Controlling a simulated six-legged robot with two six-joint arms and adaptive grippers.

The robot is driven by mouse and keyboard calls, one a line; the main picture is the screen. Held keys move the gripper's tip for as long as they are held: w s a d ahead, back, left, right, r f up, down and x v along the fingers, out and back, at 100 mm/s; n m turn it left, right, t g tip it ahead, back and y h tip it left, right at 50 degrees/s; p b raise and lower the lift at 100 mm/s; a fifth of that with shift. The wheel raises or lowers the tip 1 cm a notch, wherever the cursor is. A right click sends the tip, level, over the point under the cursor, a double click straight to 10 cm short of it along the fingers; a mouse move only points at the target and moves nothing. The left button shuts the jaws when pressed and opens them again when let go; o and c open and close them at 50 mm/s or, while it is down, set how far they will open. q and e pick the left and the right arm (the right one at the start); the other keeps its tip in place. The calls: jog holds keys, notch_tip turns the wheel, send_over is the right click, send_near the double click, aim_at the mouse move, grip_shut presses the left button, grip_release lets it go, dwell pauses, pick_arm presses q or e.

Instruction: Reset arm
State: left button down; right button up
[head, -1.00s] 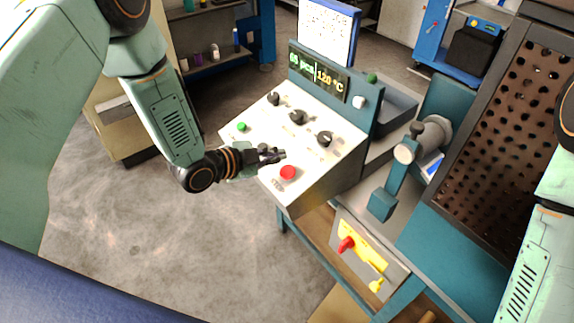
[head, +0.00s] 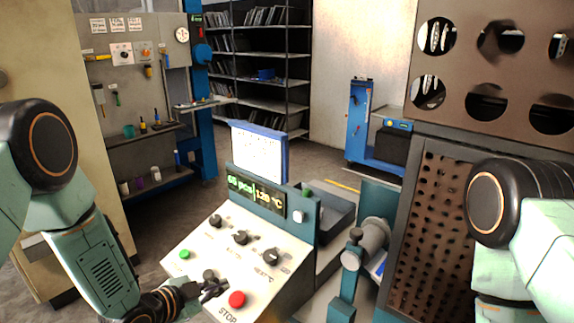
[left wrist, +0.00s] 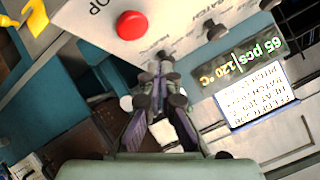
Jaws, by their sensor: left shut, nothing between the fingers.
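My left gripper (head: 212,290) is shut and empty over the sloped white control panel (head: 195,258), just left of the red STOP button (head: 237,299). In the left wrist view its fingers (left wrist: 158,72) are together, below and right of the red button (left wrist: 131,25). I cannot tell whether the fingertips touch the panel or a black knob near them. My right arm shows at the right edge of the head view, but its gripper is out of view.
The panel also has a green button (head: 184,254) and several black knobs. Behind it stand a lit display (head: 255,194) and a white sheet on a blue board (head: 258,152). A perforated metal guard (head: 440,220) stands at the right. Open floor shows behind the machine.

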pick_arm(q)
jog(key=s+a+f+n+g+y+b, duration=0.1)
jog(key=s+f+n+g+y+b, duration=0.1)
jog(key=s+f, duration=0.7)
jog(key=s+a+f+n+g+y+b, duration=0.2)
jog(key=s+f+n+g+b, duration=0.3)
jog(key=s, duration=1)
jog(key=s+a+f+n+g+y+b, duration=0.2)
jog(key=s+f+n+b, duration=0.4)
jog(key=s+f, duration=0.6)
jog(key=shift+s+f+n+g+b, duration=0.35)
jog(key=shift+f+g+b, duration=0.3)
jog(key=shift+b, duration=0.4)
jog(key=c, duration=2.1)
grip_release()
jog(key=shift+r, duration=0.15)
